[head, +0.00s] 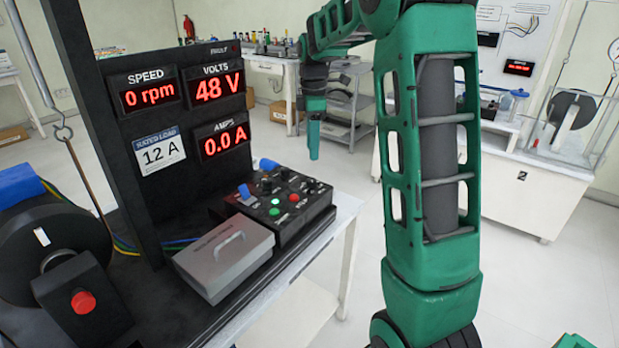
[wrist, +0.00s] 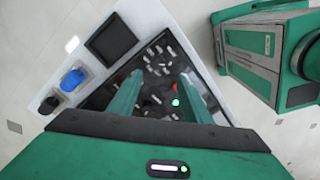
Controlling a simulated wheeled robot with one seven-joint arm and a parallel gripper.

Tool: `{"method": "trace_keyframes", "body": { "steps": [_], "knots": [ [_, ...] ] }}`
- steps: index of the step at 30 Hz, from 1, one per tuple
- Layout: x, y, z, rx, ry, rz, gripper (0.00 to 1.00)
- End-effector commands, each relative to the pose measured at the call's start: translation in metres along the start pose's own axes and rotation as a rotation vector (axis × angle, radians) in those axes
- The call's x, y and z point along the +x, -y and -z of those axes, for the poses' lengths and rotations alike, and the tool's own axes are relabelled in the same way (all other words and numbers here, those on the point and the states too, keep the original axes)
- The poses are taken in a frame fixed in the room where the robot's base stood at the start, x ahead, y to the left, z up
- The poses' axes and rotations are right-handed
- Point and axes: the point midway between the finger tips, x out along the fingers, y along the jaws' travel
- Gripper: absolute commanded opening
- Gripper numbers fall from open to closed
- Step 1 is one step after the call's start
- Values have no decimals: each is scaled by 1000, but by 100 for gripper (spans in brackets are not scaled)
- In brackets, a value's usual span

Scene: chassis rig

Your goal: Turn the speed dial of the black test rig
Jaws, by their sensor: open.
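The black test rig (head: 130,100) stands at the left in the head view. Its displays read 0 rpm, 48 V and 0.0 A. Its black control box (head: 318,212) carries several black knobs (head: 267,186), a green button (head: 274,211) and a red button (head: 294,198). The knob labels are too small to read, so I cannot tell which is the speed dial. My gripper (head: 314,140) hangs beyond and to the right of the box, apart from it. In the wrist view my gripper (wrist: 163,88) has its green fingers apart and empty, with the control panel below and between them.
A grey case with a handle (head: 225,260) lies next to the control box. The rig's upright panel rises behind them. The white table edge (head: 345,212) is close on the right, with open floor past it. A bench with a clear box (head: 570,125) stands farther right.

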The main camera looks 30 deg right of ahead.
Motion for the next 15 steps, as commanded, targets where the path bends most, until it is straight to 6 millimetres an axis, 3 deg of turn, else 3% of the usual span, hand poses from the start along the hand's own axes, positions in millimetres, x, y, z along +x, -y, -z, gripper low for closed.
{"method": "trace_keyframes", "body": {
  "steps": [7,15],
  "knots": [
    [19,-5,3,-31,0,3,45],
    [67,-4,2,-29,0,2,45]
  ]
}}
